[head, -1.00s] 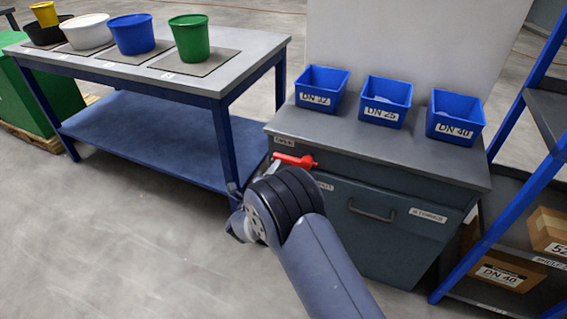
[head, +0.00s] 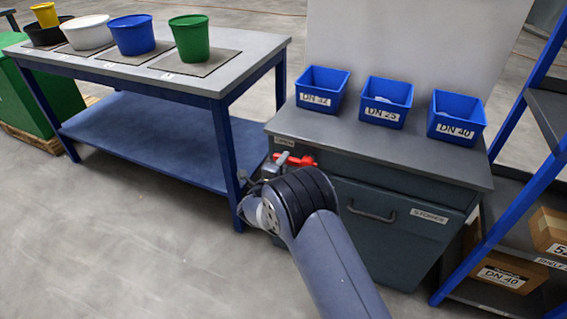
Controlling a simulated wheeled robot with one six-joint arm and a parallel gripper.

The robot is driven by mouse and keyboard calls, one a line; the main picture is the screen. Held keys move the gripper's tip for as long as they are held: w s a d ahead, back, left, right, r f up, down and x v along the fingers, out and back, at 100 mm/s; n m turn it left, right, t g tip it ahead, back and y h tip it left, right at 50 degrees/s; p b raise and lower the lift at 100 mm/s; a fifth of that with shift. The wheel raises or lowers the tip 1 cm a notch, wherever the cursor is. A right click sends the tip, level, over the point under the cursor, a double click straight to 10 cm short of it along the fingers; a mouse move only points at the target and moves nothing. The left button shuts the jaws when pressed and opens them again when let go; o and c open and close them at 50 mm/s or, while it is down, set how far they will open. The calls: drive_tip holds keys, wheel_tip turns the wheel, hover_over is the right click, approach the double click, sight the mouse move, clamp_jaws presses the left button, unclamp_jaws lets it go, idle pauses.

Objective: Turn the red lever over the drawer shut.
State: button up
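The red lever (head: 303,161) sits on the upper left of the dark grey cabinet's front, above the drawer (head: 380,222) with its bar handle and "STORES" label. A label reading "OPEN" (head: 285,142) is just above the lever's left end. My gripper (head: 273,165) is at the lever's left end, small and partly hidden by my arm's wrist. I cannot tell whether its fingers touch the lever or are open or shut. The lever's lower part and any label below it are covered by my arm.
Blue bins (head: 322,88) labelled DN stand on the cabinet top. A blue-legged table (head: 200,78) with several buckets is at the left, its near leg close to my gripper. A blue-framed shelf (head: 512,195) with boxes is at the right. The floor in front is clear.

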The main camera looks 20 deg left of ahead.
clamp_jaws()
drive_tip(key=shift+f, duration=0.15)
drive_tip(key=d+f+n+b, duration=0.4)
drive_tip(key=d+f+n, duration=0.2)
drive_tip(key=n, duration=1.2)
drive_tip(key=shift+s+d+f, duration=0.25)
drive_tip(key=shift+s+d, duration=0.05)
drive_tip(key=shift+d, duration=0.15)
idle(0.5)
drive_tip(key=o, duration=0.5)
unclamp_jaws()
